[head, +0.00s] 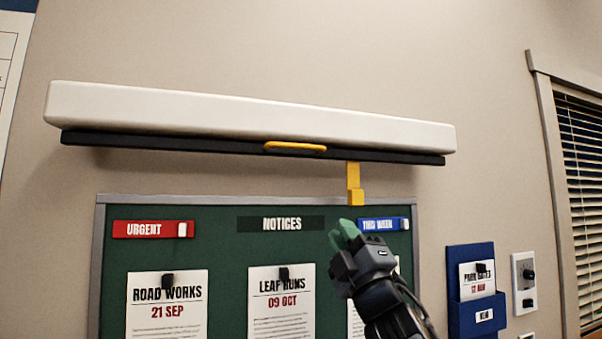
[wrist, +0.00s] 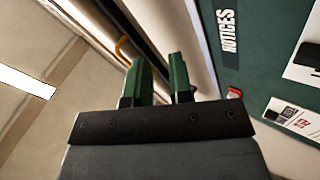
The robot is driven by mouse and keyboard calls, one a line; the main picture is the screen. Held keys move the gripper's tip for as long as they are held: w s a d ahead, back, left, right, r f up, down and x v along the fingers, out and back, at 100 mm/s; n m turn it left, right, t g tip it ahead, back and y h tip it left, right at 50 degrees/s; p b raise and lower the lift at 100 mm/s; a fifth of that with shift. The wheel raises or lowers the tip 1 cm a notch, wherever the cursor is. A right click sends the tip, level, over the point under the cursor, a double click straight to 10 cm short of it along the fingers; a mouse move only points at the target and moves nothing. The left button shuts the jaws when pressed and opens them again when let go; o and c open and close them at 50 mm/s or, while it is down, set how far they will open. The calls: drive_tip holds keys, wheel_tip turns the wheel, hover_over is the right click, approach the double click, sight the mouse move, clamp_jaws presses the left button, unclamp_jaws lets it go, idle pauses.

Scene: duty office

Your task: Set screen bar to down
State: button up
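The screen bar (head: 225,146) is a long black bar against the underside of a white wall-mounted housing (head: 250,115). A yellow handle (head: 295,147) sits at its middle. A yellow bracket-like piece (head: 354,180) hangs below the bar, right of the handle. My gripper (head: 345,233), with green fingers, is below the bar and the yellow piece, in front of the notice board. In the wrist view the fingers (wrist: 159,62) are apart with nothing held between them. The yellow handle (wrist: 122,50) shows beyond the left finger, partly hidden.
A green notice board (head: 230,255) with a grey frame and several pinned papers lies below the housing. A blue wall pocket (head: 474,315), a switch plate (head: 524,280) and a window with blinds (head: 580,170) are to the right.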

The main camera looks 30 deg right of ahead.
sight(301, 145)
drive_tip(key=s+a+r+n+g+y, duration=0.1)
drive_tip(key=s+a+r+n+y, duration=0.15)
drive_tip(key=n+y, duration=0.45)
drive_tip(key=s+a+r+n+y, duration=0.1)
drive_tip(key=s+r+n+y, duration=0.15)
drive_tip(key=n+y, duration=0.45)
drive_tip(key=shift+n+y, duration=0.3)
drive_tip(key=p+x, duration=0.6)
drive_tip(key=x, duration=0.6)
drive_tip(key=shift+w+r, duration=0.1)
drive_tip(key=shift+w, duration=0.05)
drive_tip(key=shift+w+a+r+p, duration=0.15)
drive_tip(key=shift+w+r+p, duration=0.35)
clamp_jaws()
